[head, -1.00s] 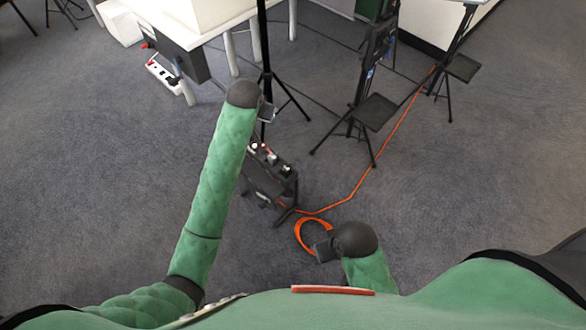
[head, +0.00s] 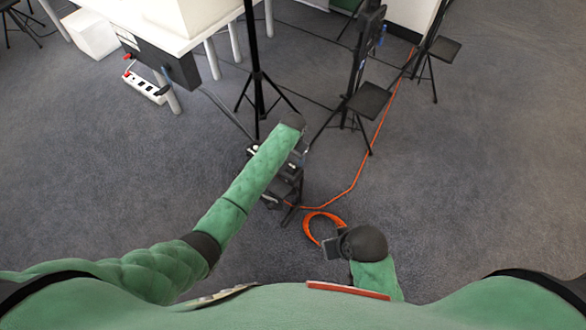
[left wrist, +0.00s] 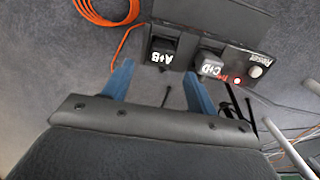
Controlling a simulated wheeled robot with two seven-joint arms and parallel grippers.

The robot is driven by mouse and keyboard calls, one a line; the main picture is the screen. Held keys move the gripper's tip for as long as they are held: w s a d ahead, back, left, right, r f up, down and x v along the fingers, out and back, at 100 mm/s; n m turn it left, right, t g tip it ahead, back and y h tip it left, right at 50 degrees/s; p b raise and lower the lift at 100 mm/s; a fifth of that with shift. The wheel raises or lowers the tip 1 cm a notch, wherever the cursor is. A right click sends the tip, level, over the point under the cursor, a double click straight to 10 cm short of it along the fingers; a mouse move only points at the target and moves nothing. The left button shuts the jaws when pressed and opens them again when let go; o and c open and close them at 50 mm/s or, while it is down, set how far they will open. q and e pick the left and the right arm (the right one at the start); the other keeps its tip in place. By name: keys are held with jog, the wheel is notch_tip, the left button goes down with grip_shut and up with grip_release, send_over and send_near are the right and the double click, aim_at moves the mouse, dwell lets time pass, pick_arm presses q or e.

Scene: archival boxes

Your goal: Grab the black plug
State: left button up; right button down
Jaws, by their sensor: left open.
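Two black plugs sit in a dark power box (left wrist: 233,62). One is labelled A+B (left wrist: 164,52), the other C+D (left wrist: 206,72). Which one the task means is not shown. My left gripper (left wrist: 158,70) is open, its blue fingers pointing at the box. In the left wrist view the A+B plug lies ahead between the fingertips; C+D is just right of the right finger. Nothing is between the fingers. In the head view my left gripper (head: 300,150) is over the box (head: 284,186), which my arm partly hides. My right gripper (head: 330,248) is low by an orange cable loop; its jaws are unclear.
The orange cable (head: 352,186) runs from the box along the floor, with a coil (head: 312,226) near my right gripper. Black tripod stands (head: 258,85) are close behind.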

aim_at(292, 165)
pick_arm(q)
jog(key=shift+a+f+p, duration=0.2)
jog(key=shift+f+p, duration=0.1)
jog(key=shift+f, duration=2.45)
jog(key=c, duration=1.1)
